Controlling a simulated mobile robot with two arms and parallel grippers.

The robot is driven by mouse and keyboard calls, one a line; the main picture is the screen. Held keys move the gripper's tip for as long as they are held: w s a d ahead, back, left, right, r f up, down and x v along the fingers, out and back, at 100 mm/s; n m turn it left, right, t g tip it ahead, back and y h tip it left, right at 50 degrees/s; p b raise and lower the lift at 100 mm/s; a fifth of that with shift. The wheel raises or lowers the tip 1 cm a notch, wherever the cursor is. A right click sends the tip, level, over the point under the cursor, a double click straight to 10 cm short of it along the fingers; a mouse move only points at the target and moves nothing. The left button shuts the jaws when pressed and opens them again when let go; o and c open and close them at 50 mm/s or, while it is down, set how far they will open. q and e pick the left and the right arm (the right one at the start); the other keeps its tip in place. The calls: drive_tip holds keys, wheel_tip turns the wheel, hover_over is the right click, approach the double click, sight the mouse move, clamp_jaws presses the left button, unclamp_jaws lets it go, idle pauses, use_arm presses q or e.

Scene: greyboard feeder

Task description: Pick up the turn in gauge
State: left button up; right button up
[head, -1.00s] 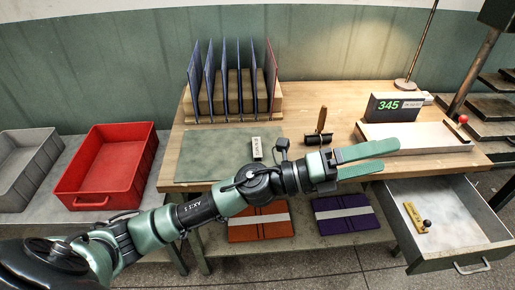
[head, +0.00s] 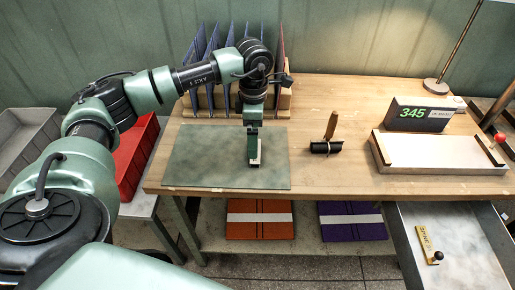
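A small pale block with dark marks (head: 260,150) is on the green mat, mostly hidden behind my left gripper. A brass strip with a black knob and small lettering (head: 427,245) lies in the open drawer at the right. I cannot read either label, so I cannot tell which is the turn in gauge. My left gripper (head: 253,162) points down at the mat, right at the pale block; its fingers overlap in this view and their gap is hidden. My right gripper is not in view.
The green mat (head: 200,160) is otherwise bare. Blue upright boards in a wooden rack (head: 190,104) stand behind it. A red bin (head: 132,160) is at the left.

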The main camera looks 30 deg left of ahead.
use_arm(q)
drive_tip(key=shift+f, duration=0.55)
wheel_tip(320, 180, down, 3)
drive_tip(key=shift+w+r+p, duration=0.1)
drive_tip(key=shift+p, duration=0.45)
drive_tip(key=shift+f, duration=0.85)
drive_tip(key=c, duration=1.2)
drive_tip(key=shift+c, duration=0.2)
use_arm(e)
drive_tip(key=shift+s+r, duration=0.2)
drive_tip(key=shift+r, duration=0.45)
use_arm(q)
drive_tip(key=shift+r, duration=0.15)
